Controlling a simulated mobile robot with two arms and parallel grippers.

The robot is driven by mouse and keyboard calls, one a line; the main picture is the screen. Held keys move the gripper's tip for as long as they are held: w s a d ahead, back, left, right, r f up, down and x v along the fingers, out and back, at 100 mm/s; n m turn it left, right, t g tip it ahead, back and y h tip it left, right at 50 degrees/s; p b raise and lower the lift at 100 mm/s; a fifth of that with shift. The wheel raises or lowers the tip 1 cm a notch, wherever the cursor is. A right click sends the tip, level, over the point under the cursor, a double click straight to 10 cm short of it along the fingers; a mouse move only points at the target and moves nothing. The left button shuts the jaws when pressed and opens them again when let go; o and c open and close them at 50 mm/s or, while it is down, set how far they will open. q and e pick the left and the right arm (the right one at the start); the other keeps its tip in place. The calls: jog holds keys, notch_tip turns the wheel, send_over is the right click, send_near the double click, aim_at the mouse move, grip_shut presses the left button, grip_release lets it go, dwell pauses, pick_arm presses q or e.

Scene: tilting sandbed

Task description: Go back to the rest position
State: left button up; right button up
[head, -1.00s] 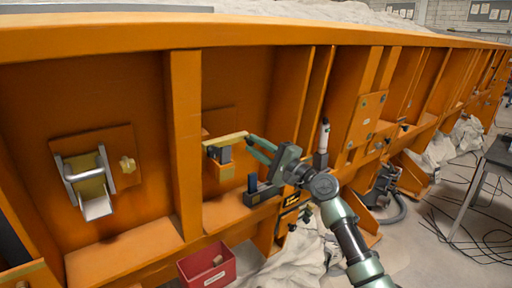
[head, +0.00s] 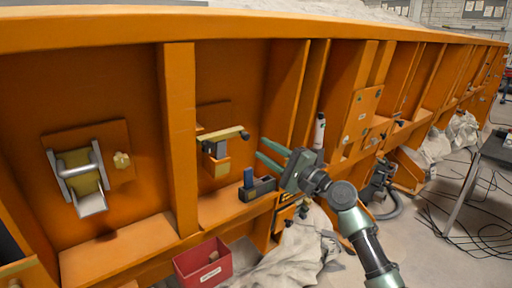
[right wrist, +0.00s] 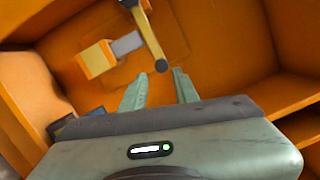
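My right gripper (head: 260,147) is open and empty in front of the orange sandbed wall (head: 110,90). Its two fingers also show apart in the right wrist view (right wrist: 160,84), with nothing between them. A yellow lever bar (head: 222,133) with dark ends sits on a grey and yellow mount (head: 218,163), to the left of the fingertips. The bar also shows in the right wrist view (right wrist: 148,35); its dark end lies just beyond the fingers, and the fingers look clear of it. My left gripper is not in view.
A black holder with a blue piece (head: 257,188) stands on the ledge below the gripper. A red box (head: 203,265) is on the floor below. A silver roller bracket (head: 80,175) is at the left. Upright ribs (head: 181,140) divide the wall. A table (head: 492,150) stands at right.

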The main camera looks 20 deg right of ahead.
jog(key=shift+v, duration=1.05)
notch_tip(320, 180, down, 26)
jog(key=w+d+g+h, duration=0.1)
jog(key=d+g+h, duration=0.15)
jog(key=h, duration=0.25)
jog(key=s+f+n+g+h, duration=0.25)
jog(key=s+f, duration=0.25)
jog(key=f, duration=0.7)
jog(key=s+f+n+g+h, duration=0.1)
jog(key=s+f+n+g, duration=0.3)
jog(key=f, duration=0.8)
jog(key=s+a+f+n+g+h, duration=0.15)
jog(key=s+f+n+g, duration=0.25)
jog(key=s+f, duration=1.9)
jog(key=s+a+f+n+g, duration=0.1)
jog(key=s+f+n, duration=0.1)
jog(key=s, duration=0.7)
jog(key=s+a+f+n+g, duration=0.1)
jog(key=s+a+f+n, duration=0.1)
jog(key=s, duration=0.8)
jog(key=s+a+f+n+g, duration=0.2)
jog(key=s+n, duration=0.1)
jog(key=s, duration=0.7)
jog(key=shift+p, duration=0.3)
